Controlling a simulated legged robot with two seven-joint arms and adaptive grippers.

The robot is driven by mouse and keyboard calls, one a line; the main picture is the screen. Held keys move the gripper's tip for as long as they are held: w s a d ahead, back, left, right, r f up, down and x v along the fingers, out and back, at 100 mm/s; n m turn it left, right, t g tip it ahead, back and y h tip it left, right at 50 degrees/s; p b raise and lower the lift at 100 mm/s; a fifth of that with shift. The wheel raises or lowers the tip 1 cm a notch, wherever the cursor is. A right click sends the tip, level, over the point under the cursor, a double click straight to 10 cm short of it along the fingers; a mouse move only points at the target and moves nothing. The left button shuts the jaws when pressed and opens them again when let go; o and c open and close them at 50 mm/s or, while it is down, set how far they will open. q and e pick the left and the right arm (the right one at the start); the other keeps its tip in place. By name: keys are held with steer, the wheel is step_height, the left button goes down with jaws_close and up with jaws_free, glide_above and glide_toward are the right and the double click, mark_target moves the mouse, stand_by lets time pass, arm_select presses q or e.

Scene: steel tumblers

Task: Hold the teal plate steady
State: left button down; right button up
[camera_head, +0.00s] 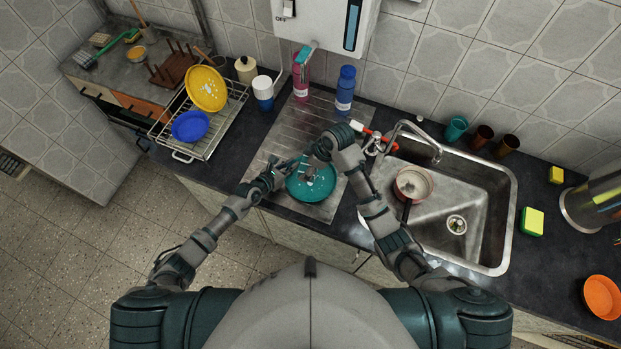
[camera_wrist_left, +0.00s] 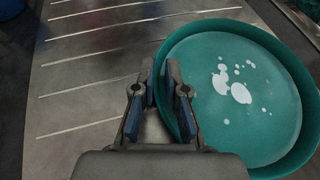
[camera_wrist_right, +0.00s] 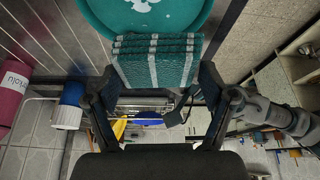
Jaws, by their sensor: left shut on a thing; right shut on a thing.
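The teal plate (camera_head: 318,188) is over the ribbed steel drainboard, with white patches on its face; it also shows in the left wrist view (camera_wrist_left: 235,130) and right wrist view (camera_wrist_right: 175,18). My left gripper (camera_head: 275,172) is at the plate's left rim, shut on it, with the rim between the fingers (camera_wrist_left: 168,85). My right gripper (camera_head: 318,160) is above the plate's far side. In the right wrist view it is shut on a folded teal cloth with pale stripes (camera_wrist_right: 160,65), which is at the plate's edge; whether they touch is unclear.
The sink (camera_head: 470,205) with a pan (camera_head: 413,183) lies right of the drainboard (camera_head: 262,150). A pink bottle (camera_head: 301,80) and a blue bottle (camera_head: 345,88) stand behind. A wire rack (camera_head: 222,125) with yellow (camera_head: 206,90) and blue (camera_head: 190,126) plates stands left.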

glide_toward(308, 184)
steer(key=shift+w+a+f, duration=0.2)
steer(key=shift+a+f, duration=0.35)
steer(key=shift+f, duration=0.25)
steer(key=shift+w+a+f, duration=0.15)
steer(key=shift+a+f, duration=0.45)
steer(key=shift+f, duration=0.15)
steer(key=shift+w+a+f, duration=0.2)
steer(key=shift+a+f, duration=0.35)
steer(key=shift+f, duration=0.25)
steer(key=shift+f, duration=0.65)
steer(key=shift+w, duration=0.1)
steer(key=shift+w+d+r, duration=0.1)
steer(key=shift+w+d, duration=0.35)
steer(key=shift+w, duration=0.3)
steer(key=shift+w+d, duration=0.45)
steer(key=shift+w, duration=0.3)
steer(key=shift+s, duration=0.15)
steer(key=shift+s+a, duration=0.15)
steer(key=shift+s, duration=0.05)
steer(key=shift+s+a, duration=0.35)
steer(key=shift+s, duration=0.3)
steer(key=shift+s+a, duration=0.4)
steer(key=shift+s, duration=0.25)
